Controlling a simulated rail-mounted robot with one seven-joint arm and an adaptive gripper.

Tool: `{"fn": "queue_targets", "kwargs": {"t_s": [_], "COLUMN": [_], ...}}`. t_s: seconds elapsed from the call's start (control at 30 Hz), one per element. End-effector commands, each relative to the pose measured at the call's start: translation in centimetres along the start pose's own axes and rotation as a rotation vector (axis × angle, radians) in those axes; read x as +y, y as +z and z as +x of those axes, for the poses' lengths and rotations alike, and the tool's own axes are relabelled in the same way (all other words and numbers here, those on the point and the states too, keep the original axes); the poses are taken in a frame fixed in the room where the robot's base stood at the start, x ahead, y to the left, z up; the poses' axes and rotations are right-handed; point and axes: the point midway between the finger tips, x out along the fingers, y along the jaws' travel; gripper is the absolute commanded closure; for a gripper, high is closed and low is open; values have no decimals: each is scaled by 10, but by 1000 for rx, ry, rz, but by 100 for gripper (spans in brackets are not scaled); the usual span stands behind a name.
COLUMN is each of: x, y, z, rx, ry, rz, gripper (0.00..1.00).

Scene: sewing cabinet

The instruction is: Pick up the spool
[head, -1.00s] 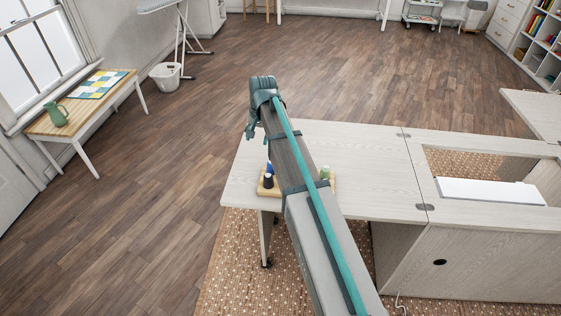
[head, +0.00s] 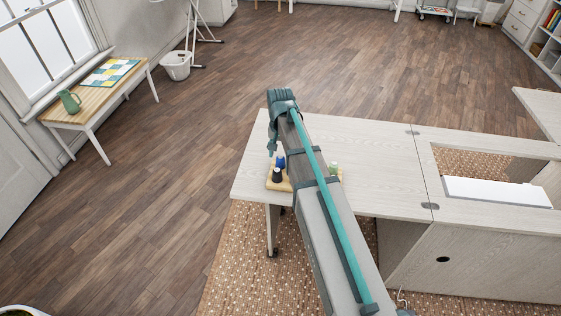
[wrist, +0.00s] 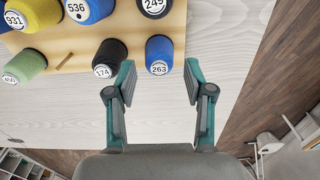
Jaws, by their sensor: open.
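Several numbered spools stand on a wooden board (wrist: 62,48) in the wrist view. A blue spool (wrist: 159,52) marked 263 is in line with the gap between my fingertips, just beyond them. A black spool (wrist: 110,55) marked 174 is to its left, close to the left finger. A green spool (wrist: 27,64) is at far left. Yellow (wrist: 36,12), blue (wrist: 88,9) and black (wrist: 153,7) spools are partly cut off at the top. My gripper (wrist: 160,78) is open and empty. In the head view my gripper (head: 273,147) is beside the board (head: 277,186), which my arm partly covers.
The board lies on the pale cabinet top (head: 380,170) near its left end. A raised white panel (head: 495,192) and an opening are at right. A small table (head: 95,100) with a green jug (head: 69,100) stands at left. The floor between is clear.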

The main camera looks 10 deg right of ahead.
Motion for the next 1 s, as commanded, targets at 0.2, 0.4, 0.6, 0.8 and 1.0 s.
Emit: {"fn": "queue_targets", "kwargs": {"t_s": [0.2, 0.4, 0.6, 0.8, 1.0], "x": [1, 1, 1, 1, 1], "y": [-1, -2, -2, -2, -2], "z": [22, 42, 47, 47, 47], "rx": [-2, -1, 0, 0, 0], "ry": [1, 0, 0, 0, 0], "rz": [0, 0, 0, 0, 0], "gripper": [48, 48, 48, 59, 80]}}
